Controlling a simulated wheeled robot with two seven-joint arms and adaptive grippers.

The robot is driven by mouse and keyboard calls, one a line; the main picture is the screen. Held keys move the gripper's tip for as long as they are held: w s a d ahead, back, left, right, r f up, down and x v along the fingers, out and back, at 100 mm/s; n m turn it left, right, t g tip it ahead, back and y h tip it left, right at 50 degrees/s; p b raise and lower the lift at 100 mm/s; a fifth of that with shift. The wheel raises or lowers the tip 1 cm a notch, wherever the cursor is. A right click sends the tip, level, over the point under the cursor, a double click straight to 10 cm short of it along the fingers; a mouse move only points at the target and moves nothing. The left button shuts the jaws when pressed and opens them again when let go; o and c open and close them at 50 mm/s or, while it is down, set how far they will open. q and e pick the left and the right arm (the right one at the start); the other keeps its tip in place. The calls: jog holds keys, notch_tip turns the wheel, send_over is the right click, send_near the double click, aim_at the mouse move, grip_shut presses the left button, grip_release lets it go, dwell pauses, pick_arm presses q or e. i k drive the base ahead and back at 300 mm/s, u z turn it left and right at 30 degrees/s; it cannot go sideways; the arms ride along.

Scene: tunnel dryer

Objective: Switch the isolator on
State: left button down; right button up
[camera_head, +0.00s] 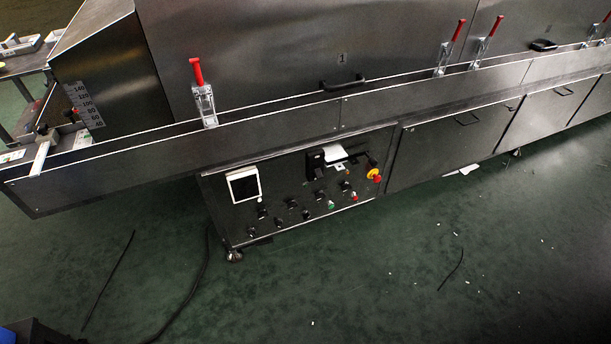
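The control panel (290,218) is set in the front of the long steel dryer, below its side rail. A red and yellow control (374,175) sits at the panel's right end; it could be the isolator, but it is too small to tell its type or its position. A black fitting with a pale top (335,157) is just left of it. Small dark knobs, a green button (331,204) and a red button (354,197) lie below. A white-framed screen (243,185) is at the panel's left. Neither of my grippers is in view.
Red-handled clamps (204,95) stand along the rail. A black door handle (343,83) is above the panel. The green floor (330,270) before the panel is mostly open, with dark cables (192,290) and small scraps. A dark blue object (35,331) is at bottom left.

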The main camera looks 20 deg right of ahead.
aim_at(318, 172)
jog(key=z, duration=0.25)
jog(key=i, duration=0.65)
jog(key=z, duration=1)
jog(key=i, duration=0.45)
jog(key=z, duration=0.45)
